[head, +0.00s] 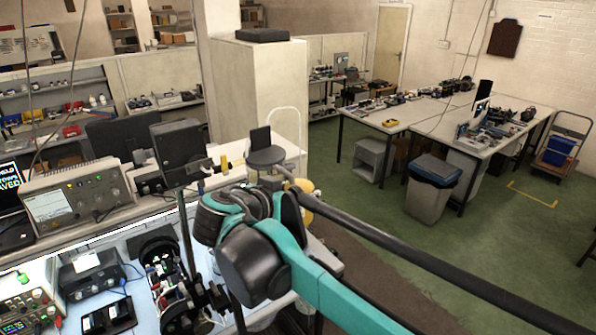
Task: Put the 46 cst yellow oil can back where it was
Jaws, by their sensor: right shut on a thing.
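My right arm, teal and black, comes in from the lower right and bends back over the bench edge. Its right gripper (288,211) is at the middle of the head view, shut on a yellow object, which looks like the yellow oil can (304,213). Only part of the can shows; the dark wrist and finger parts hide the rest, and no label is readable. It is held in the air over the bench's right end. My left gripper is not in view.
The near bench holds a grey oscilloscope (80,204), a black instrument on a stand (178,153) and small devices. A grey bin (431,190) and a cluttered table (420,117) stand at right. Green floor (470,245) is open there.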

